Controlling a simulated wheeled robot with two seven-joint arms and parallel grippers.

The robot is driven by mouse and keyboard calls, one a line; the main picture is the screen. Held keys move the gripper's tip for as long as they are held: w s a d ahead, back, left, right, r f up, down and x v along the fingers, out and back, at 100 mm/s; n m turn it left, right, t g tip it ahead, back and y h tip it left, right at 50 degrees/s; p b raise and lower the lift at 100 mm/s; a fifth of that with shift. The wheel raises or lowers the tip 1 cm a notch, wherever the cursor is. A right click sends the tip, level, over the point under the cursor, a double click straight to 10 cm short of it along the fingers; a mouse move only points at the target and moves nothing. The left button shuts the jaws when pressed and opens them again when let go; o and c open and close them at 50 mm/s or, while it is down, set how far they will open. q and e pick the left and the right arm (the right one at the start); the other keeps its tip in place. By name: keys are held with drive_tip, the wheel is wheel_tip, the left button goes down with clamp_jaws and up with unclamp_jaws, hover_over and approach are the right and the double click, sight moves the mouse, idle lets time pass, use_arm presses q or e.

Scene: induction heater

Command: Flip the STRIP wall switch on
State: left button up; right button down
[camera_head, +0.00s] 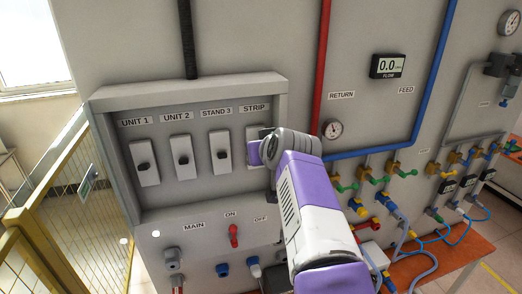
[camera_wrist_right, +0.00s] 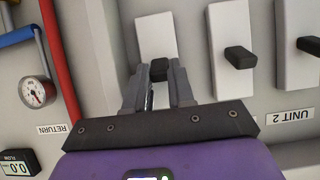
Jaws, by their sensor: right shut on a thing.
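The STRIP wall switch is a white plate (camera_head: 257,184) with a black knob, at the right end of a row in a grey panel. In the head view my right gripper (camera_head: 262,151) covers its knob and much of its plate. In the right wrist view, the STRIP plate (camera_wrist_right: 155,33) is at upper middle. My right gripper (camera_wrist_right: 161,78) is shut on its black knob (camera_wrist_right: 158,69), with one finger on each side. The knob's on or off position is hard to tell. The STRIP label (camera_head: 255,107) is above the plate. My left gripper is not in view.
The STAND 3 switch (camera_head: 221,156) is close beside STRIP, with UNIT 2 (camera_head: 182,158) and UNIT 1 (camera_head: 144,163) farther left. A raised frame (camera_head: 190,91) surrounds the row. A red pipe (camera_head: 321,60) and gauge (camera_head: 333,130) are to the right. A red MAIN switch (camera_head: 234,236) is below.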

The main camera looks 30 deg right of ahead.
drive_tip(key=c, duration=1)
unclamp_jaws()
drive_tip(key=shift+o, duration=0.2)
drive_tip(key=b+v, duration=0.1)
drive_tip(key=v, duration=0.6)
drive_tip(key=shift+s, duration=0.25)
drive_tip(key=shift+a+r, duration=0.1)
